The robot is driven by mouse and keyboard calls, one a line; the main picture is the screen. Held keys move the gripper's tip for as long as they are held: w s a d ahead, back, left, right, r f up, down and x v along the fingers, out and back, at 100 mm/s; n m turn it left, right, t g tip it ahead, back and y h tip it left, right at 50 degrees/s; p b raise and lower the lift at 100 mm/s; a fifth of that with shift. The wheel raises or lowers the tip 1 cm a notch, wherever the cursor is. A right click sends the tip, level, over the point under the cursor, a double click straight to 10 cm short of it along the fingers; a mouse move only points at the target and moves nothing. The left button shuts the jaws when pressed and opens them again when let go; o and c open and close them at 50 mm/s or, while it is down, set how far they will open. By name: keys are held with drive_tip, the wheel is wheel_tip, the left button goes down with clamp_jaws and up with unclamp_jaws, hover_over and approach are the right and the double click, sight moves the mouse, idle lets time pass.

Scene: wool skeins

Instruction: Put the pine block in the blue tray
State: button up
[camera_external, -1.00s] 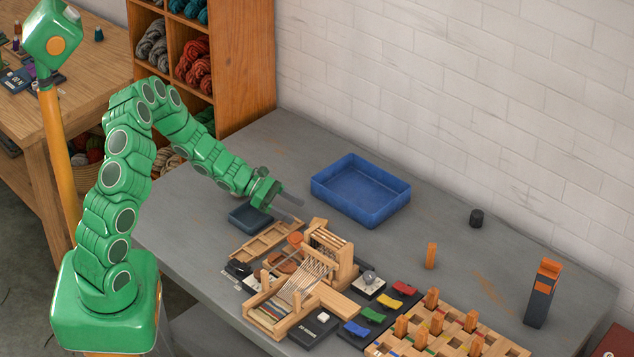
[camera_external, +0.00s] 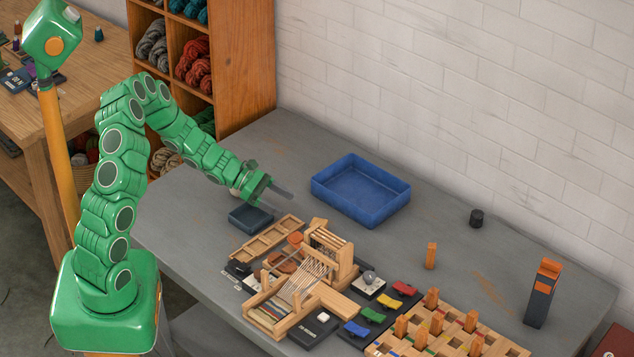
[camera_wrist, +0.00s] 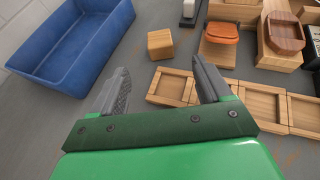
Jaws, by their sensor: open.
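The pine block is likely the small pale wooden cube (camera_wrist: 160,43) in the wrist view, standing alone on the grey table ahead of my gripper (camera_wrist: 159,68). My gripper is open and empty, with the cube beyond its fingertips, apart from them. The blue tray (camera_wrist: 72,38) lies left of the cube and looks empty. In the external view the tray (camera_external: 372,217) is at the back of the table, and my gripper (camera_external: 281,201) hangs to its left. I cannot clearly single out the cube there beside the wooden loom.
The wooden loom (camera_external: 305,290) and a divided wooden tray (camera_external: 268,240) stand right of and below my gripper. An orange peg (camera_external: 431,256) and a black cylinder (camera_external: 476,218) stand farther right. Bare table lies around the blue tray.

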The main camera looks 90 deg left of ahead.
sight(314, 221)
drive_tip(key=g, duration=0.2)
drive_tip(key=w+d+f+g, duration=0.1)
drive_tip(key=g, duration=0.1)
drive_tip(key=shift+w+m+h, duration=0.1)
drive_tip(key=shift+m+h, duration=0.2)
drive_tip(key=shift+h, duration=0.1)
drive_tip(key=g, duration=0.1)
drive_tip(key=w+g, duration=0.1)
drive_tip(key=g, duration=0.1)
drive_tip(key=shift+w+d+r+y, duration=0.1)
drive_tip(key=shift+w+d+y, duration=0.15)
drive_tip(key=shift+w+y, duration=0.1)
drive_tip(key=w+d+r+g+y, duration=0.1)
drive_tip(key=w, duration=0.1)
drive_tip(key=w+r+g+y, duration=0.1)
drive_tip(key=w+g+y, duration=0.1)
drive_tip(key=w+d+r+g+y, duration=0.1)
drive_tip(key=w+g, duration=0.1)
drive_tip(key=w, duration=0.1)
drive_tip(key=shift+d+r+y, duration=0.25)
drive_tip(key=shift+d, duration=0.1)
drive_tip(key=shift+w+d+r+y, duration=0.25)
drive_tip(key=shift+w+d+y, duration=0.05)
drive_tip(key=shift+w, duration=0.2)
drive_tip(key=shift+n, duration=0.4)
drive_tip(key=shift+a+f, duration=0.1)
drive_tip(key=shift+f, duration=3.85)
drive_tip(key=c, duration=1.1)
drive_tip(key=shift+r, duration=0.1)
